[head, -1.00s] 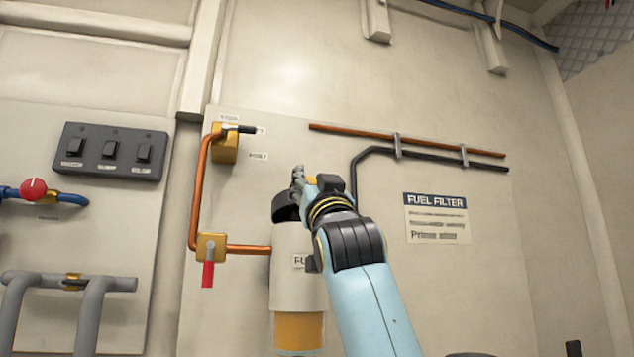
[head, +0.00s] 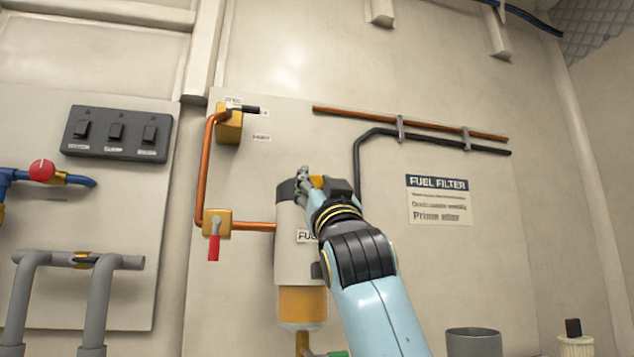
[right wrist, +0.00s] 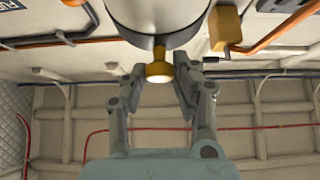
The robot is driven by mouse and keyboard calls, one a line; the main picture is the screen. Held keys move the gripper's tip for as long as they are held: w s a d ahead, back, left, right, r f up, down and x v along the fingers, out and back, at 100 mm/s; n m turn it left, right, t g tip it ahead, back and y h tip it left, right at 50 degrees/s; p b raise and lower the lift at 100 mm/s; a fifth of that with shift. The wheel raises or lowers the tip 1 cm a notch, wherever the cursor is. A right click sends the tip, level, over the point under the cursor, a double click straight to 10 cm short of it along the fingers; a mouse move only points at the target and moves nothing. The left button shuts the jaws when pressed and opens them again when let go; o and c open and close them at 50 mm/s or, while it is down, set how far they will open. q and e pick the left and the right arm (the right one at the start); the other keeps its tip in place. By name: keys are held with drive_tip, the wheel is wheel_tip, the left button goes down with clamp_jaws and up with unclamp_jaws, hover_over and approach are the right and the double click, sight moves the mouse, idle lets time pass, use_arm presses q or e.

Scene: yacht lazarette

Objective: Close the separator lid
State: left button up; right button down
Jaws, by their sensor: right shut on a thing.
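The separator is a white cylinder (head: 292,258) with an amber bowl (head: 302,304) below, mounted on the wall panel. Its dark lid (head: 285,191) sits level across the top of the cylinder, with no gap that I can make out. My right gripper (head: 308,181) is at the lid's front, partly hiding it. In the right wrist view, the right gripper (right wrist: 158,78) has its fingers either side of a brass knob (right wrist: 159,71) by the lid's dark band (right wrist: 138,40), and is shut on it. My left gripper is not in view.
A copper pipe with a red-handled valve (head: 214,240) is left of the separator. A black hose (head: 358,165) and a fuel filter sign (head: 438,198) are to the right. A grey cylindrical container (head: 473,342) stands lower right.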

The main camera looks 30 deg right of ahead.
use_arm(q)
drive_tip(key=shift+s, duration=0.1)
use_arm(e)
drive_tip(key=shift+w+f, duration=0.3)
drive_tip(key=shift+f, duration=0.35)
drive_tip(key=c, duration=1.2)
unclamp_jaws()
drive_tip(key=shift+o, duration=0.7)
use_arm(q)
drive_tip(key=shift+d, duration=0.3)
use_arm(e)
drive_tip(key=v, duration=0.7)
drive_tip(key=shift+s, duration=0.3)
